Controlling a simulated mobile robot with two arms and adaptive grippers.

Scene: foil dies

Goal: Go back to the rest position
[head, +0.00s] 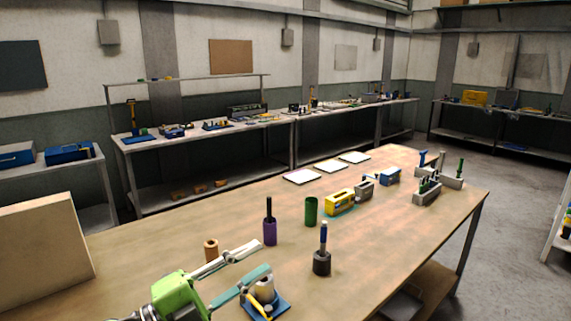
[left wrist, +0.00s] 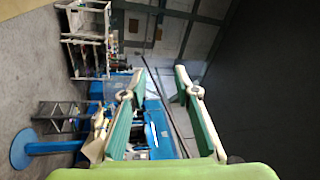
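My left gripper (head: 263,256) reaches in from the bottom left of the head view, with a green body and two long pale and teal fingers. The fingers are spread apart with nothing seen between them. In the left wrist view the open fingers (left wrist: 161,75) point out into the room. The right gripper is in neither view. Near the left fingers on the wooden table (head: 150,255) are a brown roll (head: 211,250) and a blue-based holder (head: 277,308) with a pale roll, partly behind the lower finger. I cannot tell whether the fingers touch them.
A purple cylinder (head: 269,232), a green cylinder (head: 311,211), a dark cylinder (head: 321,264) with an upright handle, a yellow box (head: 339,202) and grey racks (head: 427,193) stand on the table. White sheets (head: 302,176) lie behind. A beige panel (head: 40,245) stands at left.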

